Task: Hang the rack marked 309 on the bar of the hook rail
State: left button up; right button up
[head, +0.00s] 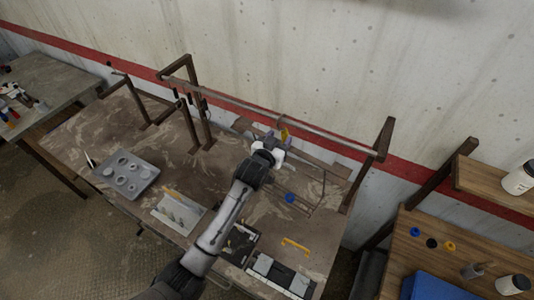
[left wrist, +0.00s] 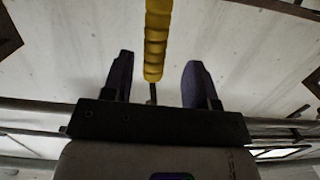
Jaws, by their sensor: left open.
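The hook rail's long bar (head: 335,138) runs above the back of the table between brown uprights. My left gripper (head: 277,140) is open below and in front of the bar, near its middle. A yellow ribbed handle (left wrist: 155,42) lies between and beyond the open fingers (left wrist: 157,84) in the left wrist view; I cannot tell whether they touch it. A flat brown piece with thin wires (head: 322,164) extends right of the gripper, possibly a rack. No 309 marking is readable. My right gripper is out of view.
A grey tray with round cups (head: 146,183) and a pale tray (head: 168,215) stand on the table's left and front. A yellow-handled item (head: 296,245) lies at the front right. A wooden shelf unit (head: 432,249) stands at the right.

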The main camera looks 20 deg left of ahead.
pick_arm(q)
jog(key=s+r+b, duration=0.2)
jog(key=s, duration=1.1)
jog(key=s+f+g+p, duration=0.1)
jog(key=s+f+g, duration=0.3)
jog(key=s, duration=0.7)
jog(key=s+a+f+m+g+p, duration=0.1)
jog(key=s+f+g, duration=0.3)
jog(key=s, duration=0.7)
jog(key=s+f+g+p, duration=0.3)
jog(key=s+f+g, duration=0.2)
jog(key=s, duration=0.7)
jog(key=shift+a+f+y, duration=0.2)
jog(key=shift+f+y, duration=0.1)
jog(key=shift+f, duration=0.05)
jog(key=shift+w, duration=0.1)
